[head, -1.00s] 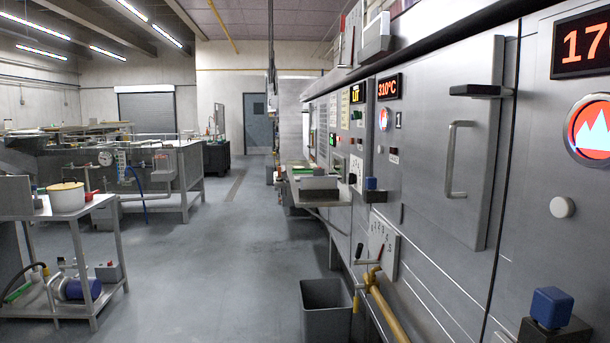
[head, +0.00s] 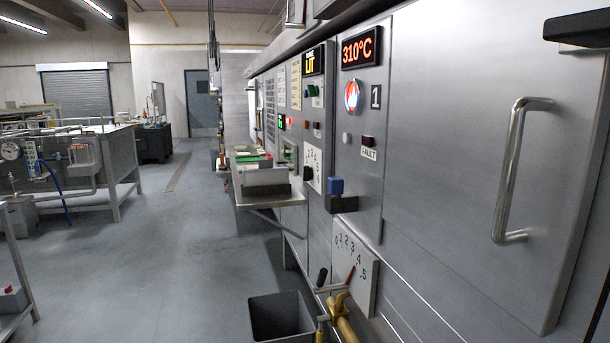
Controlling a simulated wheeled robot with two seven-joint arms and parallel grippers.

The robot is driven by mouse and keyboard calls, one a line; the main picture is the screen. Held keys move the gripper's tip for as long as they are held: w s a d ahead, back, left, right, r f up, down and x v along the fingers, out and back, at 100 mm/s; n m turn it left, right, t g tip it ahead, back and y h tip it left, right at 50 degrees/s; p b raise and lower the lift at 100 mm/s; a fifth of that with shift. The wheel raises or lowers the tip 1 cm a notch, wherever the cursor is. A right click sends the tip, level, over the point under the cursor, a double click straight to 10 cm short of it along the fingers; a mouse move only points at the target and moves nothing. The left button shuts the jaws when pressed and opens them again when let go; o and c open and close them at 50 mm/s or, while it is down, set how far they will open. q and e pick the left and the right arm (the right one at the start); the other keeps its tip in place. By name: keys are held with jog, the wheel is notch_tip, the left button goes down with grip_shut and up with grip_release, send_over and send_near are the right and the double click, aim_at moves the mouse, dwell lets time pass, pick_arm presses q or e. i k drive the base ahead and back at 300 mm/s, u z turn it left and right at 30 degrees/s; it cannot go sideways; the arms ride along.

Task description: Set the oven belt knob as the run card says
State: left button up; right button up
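A small black knob (head: 308,174) sits at the left edge of a white numbered plate (head: 315,160) on the oven front. It may be the belt knob; its label and exact setting are too small to read. Pale printed sheets (head: 295,85) hang on the panel further along; I cannot tell whether one is the run card. Neither of my grippers is in view.
A shelf with a grey box (head: 263,177) juts from the oven front. A blue-topped block (head: 337,187), a dial plate with a red pointer (head: 357,265), brass valve (head: 341,310) and grey bin (head: 282,317) are nearer. The left aisle is clear.

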aim_at(308, 173)
jog(key=u, duration=1.85)
jog(key=i, duration=2.7)
jog(key=z, duration=2.35)
jog(key=k, duration=1.2)
jog(key=u, duration=0.9)
jog(key=i, duration=2.45)
jog(key=z, duration=0.1)
